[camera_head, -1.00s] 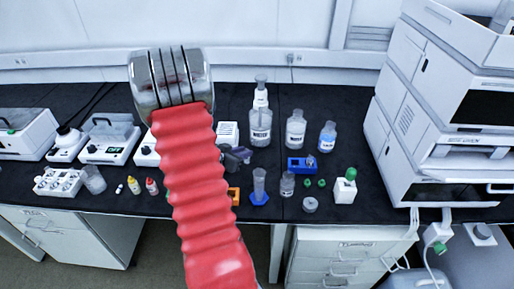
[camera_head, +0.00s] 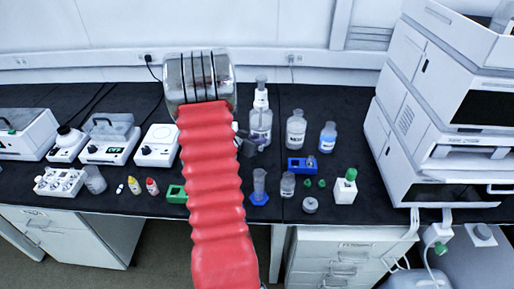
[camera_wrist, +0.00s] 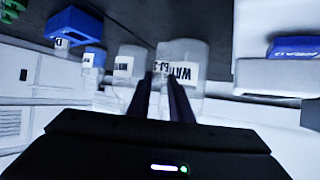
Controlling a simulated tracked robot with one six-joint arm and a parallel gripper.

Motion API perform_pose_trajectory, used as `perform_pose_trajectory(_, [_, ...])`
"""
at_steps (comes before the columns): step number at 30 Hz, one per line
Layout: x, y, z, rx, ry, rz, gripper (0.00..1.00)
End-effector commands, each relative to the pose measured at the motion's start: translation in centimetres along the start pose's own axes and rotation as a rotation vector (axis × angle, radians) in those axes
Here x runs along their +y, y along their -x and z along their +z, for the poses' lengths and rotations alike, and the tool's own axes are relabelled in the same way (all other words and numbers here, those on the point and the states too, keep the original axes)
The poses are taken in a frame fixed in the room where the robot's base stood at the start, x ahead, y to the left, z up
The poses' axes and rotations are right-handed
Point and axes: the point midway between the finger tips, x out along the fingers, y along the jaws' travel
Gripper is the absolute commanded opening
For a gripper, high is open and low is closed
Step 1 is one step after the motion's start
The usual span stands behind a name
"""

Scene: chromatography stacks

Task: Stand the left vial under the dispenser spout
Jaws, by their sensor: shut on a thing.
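My gripper (camera_head: 258,143) is in front of the lower part of the dispenser bottle (camera_head: 261,120), a clear bottle with a white pump top. In the wrist view, the dark fingers of my gripper (camera_wrist: 160,80) are close together, pointing at a clear bottle with a WATER label (camera_wrist: 187,71). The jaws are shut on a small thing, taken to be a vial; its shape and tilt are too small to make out. The spout cannot be made out clearly. I cannot tell whether the held thing touches the bench.
A clear bottle (camera_head: 296,130) and a blue-liquid bottle (camera_head: 327,138) stand right of the dispenser. A blue rack (camera_head: 301,165), a blue-based cylinder (camera_head: 259,185) and a small jar (camera_head: 288,185) are nearer. A green rack (camera_head: 176,194) is left of my arm. White instruments (camera_head: 440,130) fill the right.

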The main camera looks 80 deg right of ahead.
Motion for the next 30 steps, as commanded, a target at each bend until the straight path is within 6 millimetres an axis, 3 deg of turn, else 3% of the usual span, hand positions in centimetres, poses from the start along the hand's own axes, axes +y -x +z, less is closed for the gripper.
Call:
perform_pose_trajectory(1, [0.0, -0.3, 1.2, -0.007, 0.007, 0.001, 0.0])
perform_pose_trajectory(6, [0.0, -1.2, 2.8, -0.005, 0.004, 0.001, 0.0])
perform_pose_trajectory(20, [0.0, -1.5, 3.3, -0.004, 0.003, 0.0, 0.0])
perform_pose_trajectory(21, [0.0, -1.5, 3.3, -0.004, 0.003, -0.001, 0.2])
perform_pose_trajectory(30, [0.0, -1.5, 3.3, -0.004, 0.002, 0.0, 0.38])
